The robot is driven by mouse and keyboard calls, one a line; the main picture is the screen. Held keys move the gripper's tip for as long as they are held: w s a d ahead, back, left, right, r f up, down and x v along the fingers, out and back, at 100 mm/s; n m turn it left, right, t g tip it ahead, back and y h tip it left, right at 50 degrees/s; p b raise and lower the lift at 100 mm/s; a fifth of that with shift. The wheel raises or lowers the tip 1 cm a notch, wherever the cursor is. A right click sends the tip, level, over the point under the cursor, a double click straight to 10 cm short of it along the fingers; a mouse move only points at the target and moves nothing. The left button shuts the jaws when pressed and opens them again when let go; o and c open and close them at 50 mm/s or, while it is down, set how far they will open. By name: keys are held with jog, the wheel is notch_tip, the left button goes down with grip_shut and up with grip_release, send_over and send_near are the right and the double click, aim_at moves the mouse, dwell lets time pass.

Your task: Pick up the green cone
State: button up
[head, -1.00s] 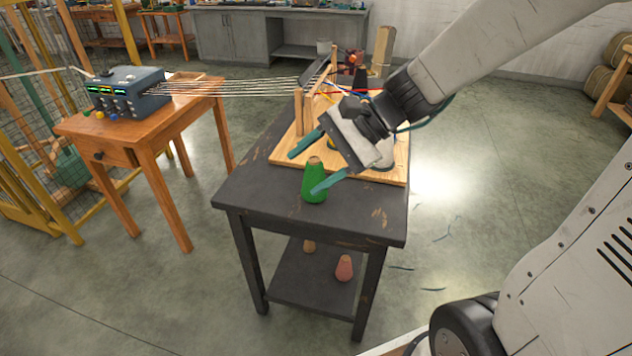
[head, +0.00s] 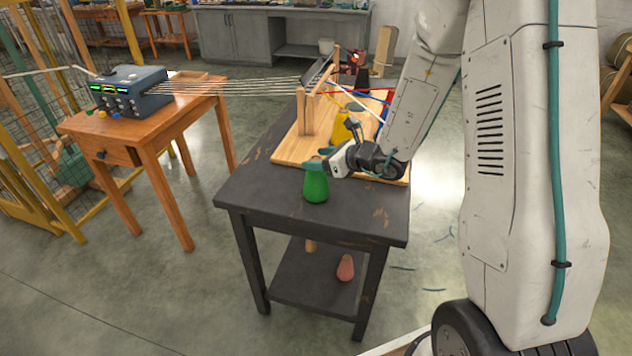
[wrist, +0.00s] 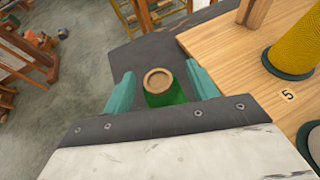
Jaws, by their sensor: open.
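The green cone (head: 315,184) stands upright on the dark table (head: 262,194), near its front and just off the wooden board. In the wrist view the green cone (wrist: 163,93) shows its tan top between the two teal fingers. My gripper (head: 318,164) is at the cone's upper part, coming in from the right. In the wrist view my gripper (wrist: 160,90) is open, with one finger to each side of the cone. Whether a finger touches the cone I cannot tell.
A wooden board (head: 296,148) with a wooden frame and a yellow cone (head: 342,126) lies behind the green cone. Threads run from the frame to a blue-grey box (head: 130,92) on an orange table. A pink cone (head: 345,268) stands on the lower shelf.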

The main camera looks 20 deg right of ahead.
jog(key=x, duration=0.3)
jog(key=shift+a, duration=0.2)
grip_shut()
jog(key=shift+r, duration=0.1)
